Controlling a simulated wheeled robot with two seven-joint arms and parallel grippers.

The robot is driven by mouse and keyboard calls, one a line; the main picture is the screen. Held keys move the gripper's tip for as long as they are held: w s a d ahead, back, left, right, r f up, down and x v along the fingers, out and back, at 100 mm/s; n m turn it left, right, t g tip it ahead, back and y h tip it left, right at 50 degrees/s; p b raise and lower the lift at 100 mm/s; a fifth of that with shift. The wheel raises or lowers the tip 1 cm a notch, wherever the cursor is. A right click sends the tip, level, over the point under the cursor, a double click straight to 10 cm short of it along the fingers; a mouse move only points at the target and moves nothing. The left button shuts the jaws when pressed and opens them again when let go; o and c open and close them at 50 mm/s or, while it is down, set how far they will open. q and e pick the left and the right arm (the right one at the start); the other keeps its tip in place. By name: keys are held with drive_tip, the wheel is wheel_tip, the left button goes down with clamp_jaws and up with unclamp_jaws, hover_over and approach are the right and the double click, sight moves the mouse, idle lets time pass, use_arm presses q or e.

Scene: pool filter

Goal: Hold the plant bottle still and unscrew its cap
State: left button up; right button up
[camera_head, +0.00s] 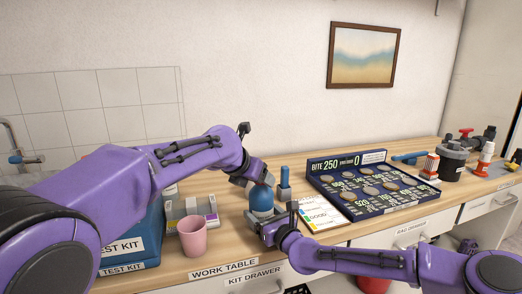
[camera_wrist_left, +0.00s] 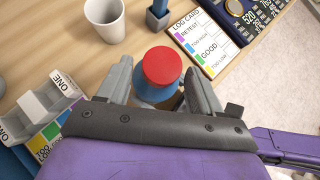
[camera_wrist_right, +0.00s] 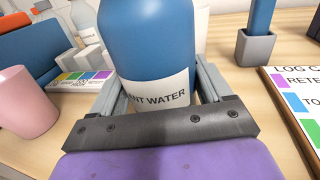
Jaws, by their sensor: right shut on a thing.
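The plant bottle (camera_head: 261,198) is blue and stands upright on the work table near its front edge. Its red cap (camera_wrist_left: 163,67) shows in the left wrist view; in the head view my left gripper hides it. My right gripper (camera_head: 265,217) is shut on the bottle's lower body. In the right wrist view its fingers lie on both sides of the white label (camera_wrist_right: 158,90), which reads "NT WATER". My left gripper (camera_wrist_left: 160,80) is above the bottle, with its fingers apart on either side of the cap and a small gap showing.
A pink cup (camera_head: 192,237) and a blue test kit box (camera_head: 146,232) stand to the left. A log card (camera_head: 322,214) and a dark blue board of discs (camera_head: 327,180) lie to the right. A small holder with a blue upright piece (camera_head: 284,184) stands just behind the bottle.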

use_arm(q)
drive_tip(key=shift+w+a+r+m+g+h, duration=0.15)
drive_tip(key=shift+m+g+h, duration=0.25)
drive_tip(key=shift+m+h, duration=0.25)
drive_tip(key=shift+m+g+h, duration=0.55)
drive_tip(key=shift+m+g, duration=0.05)
drive_tip(key=shift+m, duration=0.55)
drive_tip(key=shift+w+a+f+m, duration=0.2)
drive_tip(key=shift+a+m, duration=0.1)
drive_tip(key=shift+s+d+r, duration=0.2)
drive_tip(key=shift+s+d, duration=0.15)
drive_tip(key=shift+d, duration=0.15)
drive_tip(key=shift+a, duration=0.15)
